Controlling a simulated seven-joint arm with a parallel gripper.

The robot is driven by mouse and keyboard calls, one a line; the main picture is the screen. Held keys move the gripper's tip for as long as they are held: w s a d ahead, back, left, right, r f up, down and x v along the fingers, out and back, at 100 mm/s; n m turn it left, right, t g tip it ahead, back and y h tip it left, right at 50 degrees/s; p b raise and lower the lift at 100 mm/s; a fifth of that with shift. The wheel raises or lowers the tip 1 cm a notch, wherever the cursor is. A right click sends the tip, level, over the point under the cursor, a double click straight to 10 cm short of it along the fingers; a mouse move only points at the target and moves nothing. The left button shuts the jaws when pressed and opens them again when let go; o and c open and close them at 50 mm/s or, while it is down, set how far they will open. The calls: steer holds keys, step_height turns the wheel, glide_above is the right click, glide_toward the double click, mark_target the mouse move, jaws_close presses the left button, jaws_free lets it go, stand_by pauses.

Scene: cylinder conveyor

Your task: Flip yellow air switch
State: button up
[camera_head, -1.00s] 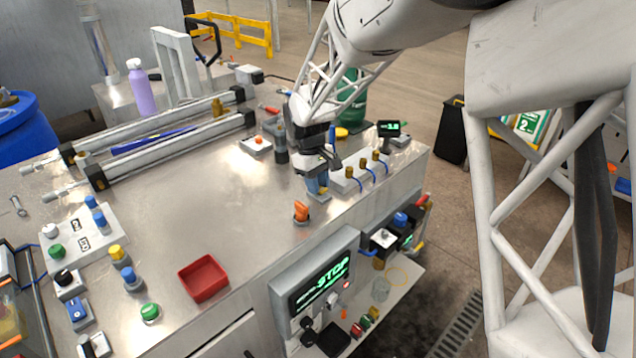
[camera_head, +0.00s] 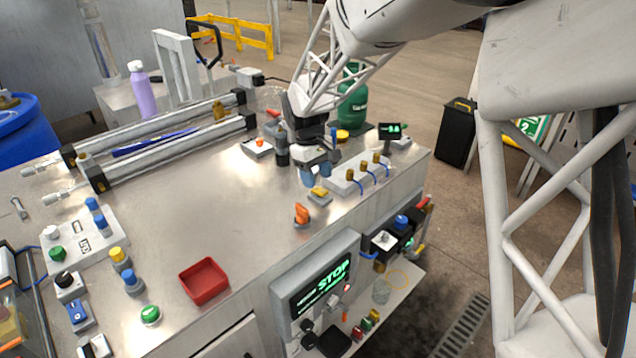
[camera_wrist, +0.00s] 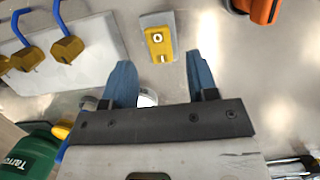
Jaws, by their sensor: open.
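The yellow air switch (camera_head: 319,191) is a small yellow rocker on a grey base on the metal bench top, left of the white valve block. In the wrist view the yellow switch (camera_wrist: 158,42) lies just beyond the fingertips and between their lines, with a "0" mark near its middle and a "1" mark nearer the fingers. My gripper (camera_head: 317,174) is above the bench just behind the switch. In the wrist view my gripper (camera_wrist: 160,72) shows two blue fingertips spread apart with nothing between them. I see no contact with the switch.
An orange knob (camera_head: 302,213) stands close in front of the switch. A white block with brass-coloured valves (camera_head: 362,166) and blue tubes stands to its right. A red tray (camera_head: 204,281) is at the front.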

steer(key=shift+w+a+r, duration=0.1)
steer(key=shift+a+r, duration=0.05)
steer(key=shift+r, duration=0.6)
steer(key=shift+w+a+r, duration=0.1)
steer(key=shift+w+r, duration=0.05)
steer(key=shift+r, duration=0.65)
steer(key=shift+w+a+r, duration=0.1)
steer(key=shift+a+r, duration=0.05)
steer(key=shift+r, duration=0.6)
steer(key=shift+d, duration=0.1)
steer(key=shift+s+d+r, duration=0.2)
steer(key=shift+r, duration=0.05)
steer(key=s+d+r+m+t, duration=0.1)
steer(key=s+d+r+m, duration=0.15)
steer(key=s+d, duration=0.5)
steer(key=s+d+r+m+t+y, duration=0.1)
steer(key=s+d+r+m, duration=0.2)
steer(key=s, duration=0.7)
steer(key=s+d+r+m+t, duration=0.1)
steer(key=s+d+r, duration=0.2)
steer(key=s+d, duration=0.45)
steer(key=s+d+f+m+t, duration=0.1)
steer(key=s+f+m, duration=0.1)
steer(key=s, duration=0.9)
steer(key=shift+s+d+f+m+y, duration=0.25)
steer(key=shift+s+d+m+y, duration=0.05)
steer(key=shift+s+d+m, duration=0.1)
